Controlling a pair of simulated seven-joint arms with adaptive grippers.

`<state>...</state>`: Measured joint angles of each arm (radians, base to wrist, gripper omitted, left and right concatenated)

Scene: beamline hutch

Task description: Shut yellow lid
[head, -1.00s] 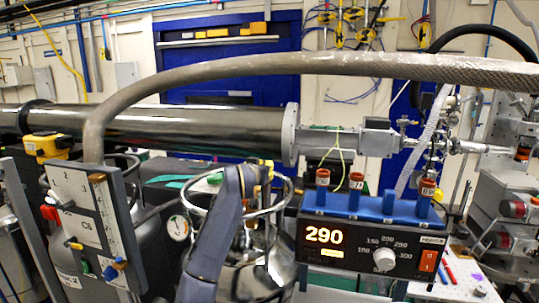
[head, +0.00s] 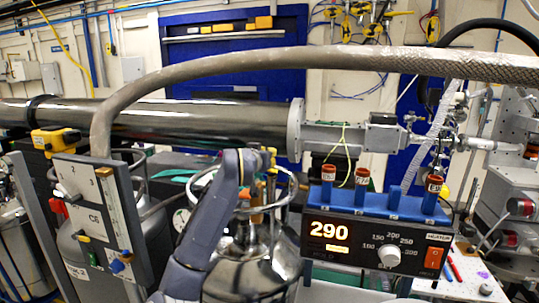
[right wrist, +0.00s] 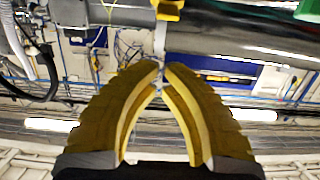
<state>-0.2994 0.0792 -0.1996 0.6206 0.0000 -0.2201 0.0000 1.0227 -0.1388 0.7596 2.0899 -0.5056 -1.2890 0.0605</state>
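No yellow lid can be clearly made out. A yellow part (right wrist: 167,9) on a grey stem shows at the top edge of the right wrist view, above the fingertips and apart from them; I cannot tell what it is. In the head view a steel dewar (head: 252,268) with a ring handle stands at centre, partly hidden by my grey-blue arm, which rises from lower left. That arm's gripper end (head: 262,159) is by the ring; its fingers are too small to read. My right gripper (right wrist: 161,80) has its yellow fingertips together, with nothing seen between them.
A long metal pipe (head: 205,125) runs behind the dewar, and a thick grey hose (head: 330,60) arches across above. A heater box (head: 375,240) reading 290 stands at right. A switch panel (head: 93,213) and a yellow box (head: 52,143) are at left.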

